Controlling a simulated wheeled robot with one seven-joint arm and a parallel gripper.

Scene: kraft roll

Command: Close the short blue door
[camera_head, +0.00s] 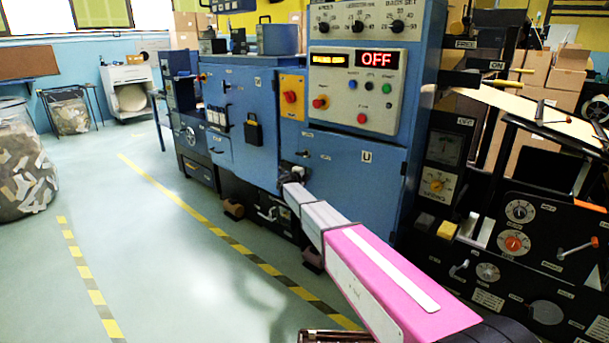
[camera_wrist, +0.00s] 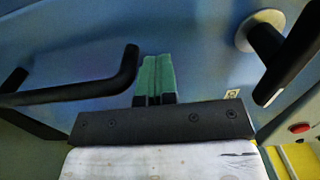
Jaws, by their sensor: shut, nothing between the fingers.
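A short blue door (camera_head: 345,183) with a "U" label is on the blue machine below the control panel. Its dark latch or handle is at its upper left. My pink and grey arm reaches to the door's left side, where my gripper (camera_wrist: 153,78) is small and hard to make out in the head view. In the wrist view its green fingertips are together and empty, in front of a blue surface (camera_wrist: 195,60). Whether they touch it is unclear. A black bar handle (camera_wrist: 90,88) is left of the fingers. I cannot tell how far the door stands open.
The control panel (camera_head: 355,85) reads OFF. A black machine (camera_head: 520,245) with knobs stands close on the right. Floor (camera_head: 130,230) at left is clear.

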